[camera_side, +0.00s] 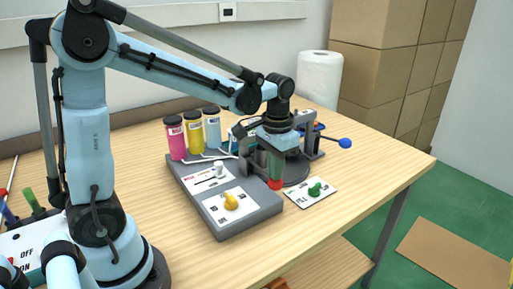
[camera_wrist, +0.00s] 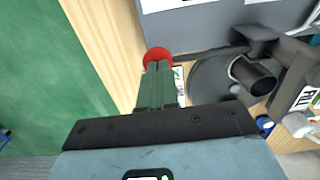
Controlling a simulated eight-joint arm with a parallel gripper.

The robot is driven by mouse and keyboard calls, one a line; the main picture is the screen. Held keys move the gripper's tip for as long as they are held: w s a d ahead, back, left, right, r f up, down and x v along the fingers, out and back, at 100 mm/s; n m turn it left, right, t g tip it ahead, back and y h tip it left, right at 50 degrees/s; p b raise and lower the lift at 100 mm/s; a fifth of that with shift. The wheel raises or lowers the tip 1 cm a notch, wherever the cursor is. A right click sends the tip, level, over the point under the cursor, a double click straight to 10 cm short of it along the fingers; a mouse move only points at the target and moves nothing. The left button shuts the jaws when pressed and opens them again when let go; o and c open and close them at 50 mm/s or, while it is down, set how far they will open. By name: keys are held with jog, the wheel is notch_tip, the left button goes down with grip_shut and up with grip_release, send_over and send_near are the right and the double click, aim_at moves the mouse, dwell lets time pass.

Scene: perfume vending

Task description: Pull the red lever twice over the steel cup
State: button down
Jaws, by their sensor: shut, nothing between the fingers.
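The red lever's round knob (camera_side: 275,184) shows just under my gripper (camera_side: 275,172) in the side view. In the wrist view the red knob (camera_wrist: 157,53) sits at the tips of my gripper (camera_wrist: 157,66). The green fingers are shut together with nothing between them. They are against or very close to the knob; I cannot tell if they touch. A dark grey, open-ended cylinder (camera_wrist: 254,75), which looks like the steel cup, is over a round grey plate in the wrist view, right of the fingers. In the side view my gripper hides that spot.
A blue-ball lever (camera_side: 345,143) sticks out right of the machine. Pink, yellow and light-blue bottles (camera_side: 193,135) stand at its back. The front right of the table is clear.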

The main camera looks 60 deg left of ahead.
notch_tip(320, 180, up, 7)
dwell(0.8)
dwell(1.0)
jog(key=s+d+f+t, duration=0.2)
jog(key=s+f+t, duration=0.1)
jog(key=s+t, duration=0.4)
jog(key=shift+s+d, duration=0.35)
jog(key=shift+s, duration=0.15)
